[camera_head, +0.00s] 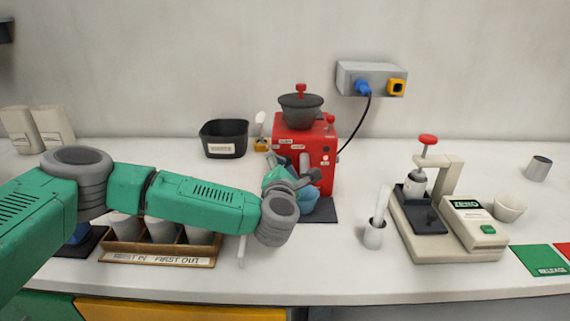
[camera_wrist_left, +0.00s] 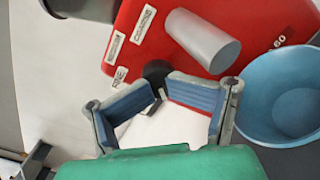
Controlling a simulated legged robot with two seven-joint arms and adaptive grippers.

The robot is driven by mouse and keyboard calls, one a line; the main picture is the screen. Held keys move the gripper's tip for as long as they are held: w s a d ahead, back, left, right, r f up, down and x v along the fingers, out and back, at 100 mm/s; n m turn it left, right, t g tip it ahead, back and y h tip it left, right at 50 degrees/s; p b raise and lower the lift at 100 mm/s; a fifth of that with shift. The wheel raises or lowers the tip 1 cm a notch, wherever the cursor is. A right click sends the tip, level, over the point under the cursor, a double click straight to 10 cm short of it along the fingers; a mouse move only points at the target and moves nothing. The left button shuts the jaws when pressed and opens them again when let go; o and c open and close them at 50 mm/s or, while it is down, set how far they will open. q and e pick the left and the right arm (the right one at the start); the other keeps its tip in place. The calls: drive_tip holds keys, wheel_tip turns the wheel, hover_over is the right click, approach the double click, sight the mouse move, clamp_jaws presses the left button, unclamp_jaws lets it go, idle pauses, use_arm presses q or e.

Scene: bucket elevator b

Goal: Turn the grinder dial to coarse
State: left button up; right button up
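The red grinder (camera_head: 318,155) with a dark hopper stands against the wall at mid-counter. In the left wrist view its red face (camera_wrist_left: 140,30) carries small white labels; one reads COARSE (camera_wrist_left: 143,24), and others mark finer settings. The dark round dial (camera_wrist_left: 156,72) sits below the labels, partly behind my fingers. My left gripper (camera_wrist_left: 163,86) is at the grinder's front, its two blue-padded fingers angled inward with their tips at the dial. I cannot tell whether they pinch it or stand slightly apart around it. The dial's pointer is hidden. My right gripper is out of view.
A blue cup (camera_wrist_left: 285,100) stands close beside my left gripper under the grey spout (camera_wrist_left: 203,40). A black bin (camera_head: 224,139) is behind my arm, and a wooden cup rack (camera_head: 160,261) lies below it. A press on a scale (camera_head: 450,215) stands at right.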

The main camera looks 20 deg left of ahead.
use_arm(q)
drive_tip(key=shift+a, duration=0.15)
drive_tip(key=shift+s+d+r, duration=0.1)
drive_tip(key=shift+s+d, duration=0.15)
drive_tip(key=shift+s, duration=0.2)
drive_tip(key=p+v, duration=0.3)
drive_tip(key=v, duration=1.2)
drive_tip(key=shift+p, duration=0.3)
idle(0.5)
drive_tip(key=shift+s, duration=0.15)
drive_tip(key=v, duration=1.1)
drive_tip(key=shift+s, duration=0.4)
drive_tip(key=shift+d, duration=0.1)
